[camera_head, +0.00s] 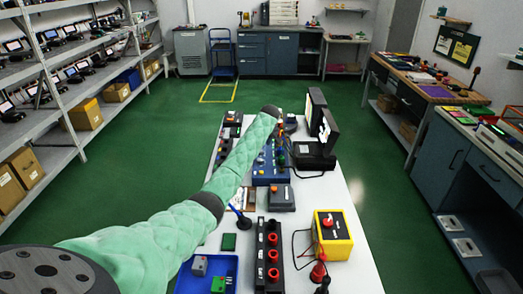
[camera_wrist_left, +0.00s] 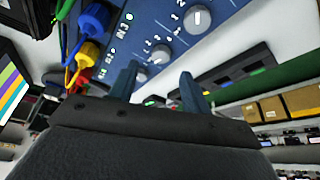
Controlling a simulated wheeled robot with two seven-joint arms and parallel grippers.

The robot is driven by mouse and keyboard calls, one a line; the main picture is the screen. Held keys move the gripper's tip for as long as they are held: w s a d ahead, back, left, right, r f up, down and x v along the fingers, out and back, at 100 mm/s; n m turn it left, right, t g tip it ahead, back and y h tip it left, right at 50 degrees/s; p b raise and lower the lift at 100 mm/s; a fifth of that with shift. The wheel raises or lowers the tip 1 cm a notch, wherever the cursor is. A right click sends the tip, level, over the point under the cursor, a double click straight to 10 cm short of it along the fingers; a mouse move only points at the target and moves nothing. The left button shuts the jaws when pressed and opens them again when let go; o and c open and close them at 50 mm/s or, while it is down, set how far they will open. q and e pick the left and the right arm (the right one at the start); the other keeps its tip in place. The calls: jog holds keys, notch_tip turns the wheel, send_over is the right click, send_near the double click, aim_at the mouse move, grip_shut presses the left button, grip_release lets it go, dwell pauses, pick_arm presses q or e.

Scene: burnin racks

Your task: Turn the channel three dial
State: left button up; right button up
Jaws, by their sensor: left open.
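A blue channel panel (camera_head: 267,174) stands on the white bench in the head view, partly covered by my mint-sleeved left arm. In the left wrist view the blue panel (camera_wrist_left: 150,20) fills the top, with white numbers. It carries a large pale dial (camera_wrist_left: 198,18), a middle dial (camera_wrist_left: 160,52) and a lower dial (camera_wrist_left: 140,76). Contact cannot be told. My right gripper is out of view.
Yellow (camera_wrist_left: 88,52) and blue (camera_wrist_left: 95,20) plugs with cables sit left of the dials. A yellow box (camera_head: 333,233), a blue tray (camera_head: 190,278) and a black strip with red sockets (camera_head: 260,250) lie nearer.

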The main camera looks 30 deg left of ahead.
pick_arm(q)
jog(key=shift+b+v, duration=0.3)
jog(key=shift+v, duration=1)
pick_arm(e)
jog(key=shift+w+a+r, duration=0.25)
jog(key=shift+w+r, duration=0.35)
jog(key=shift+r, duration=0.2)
pick_arm(q)
jog(key=shift+d, duration=0.1)
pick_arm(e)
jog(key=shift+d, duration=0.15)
